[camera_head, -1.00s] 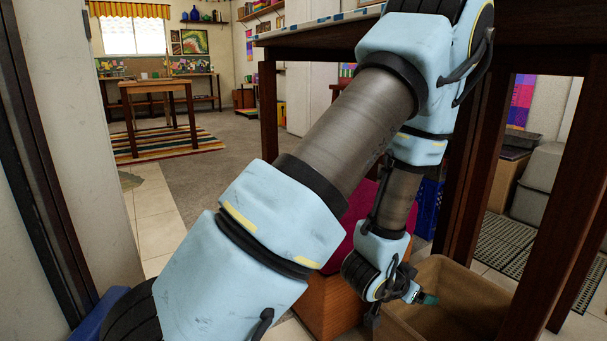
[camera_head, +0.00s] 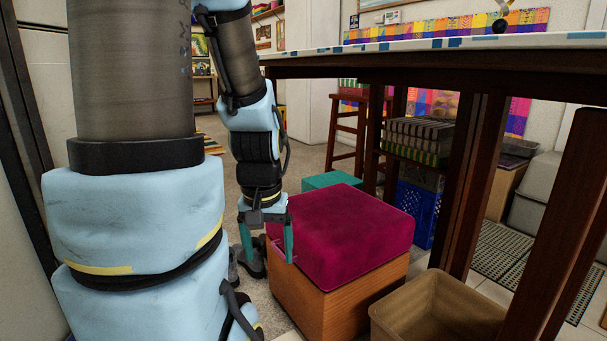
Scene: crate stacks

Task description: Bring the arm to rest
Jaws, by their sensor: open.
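My arm stands at the left of the head view, its thick links rising out of the top edge and the forearm coming back down. My gripper (camera_head: 265,243) points downward with its teal fingers apart. It is open, and nothing shows between the fingers. It hangs at the left edge of a magenta cushioned stool (camera_head: 345,232) with a wooden box base. The right finger overlaps the cushion's left side in the picture; I cannot tell whether it touches.
A tan crate (camera_head: 437,305) stands on the floor at the lower right, under a tall dark-legged table (camera_head: 470,43). Behind are a blue crate (camera_head: 418,212), a teal box (camera_head: 331,180) and a wooden bar stool (camera_head: 347,135). Open floor lies beyond, left of the magenta stool.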

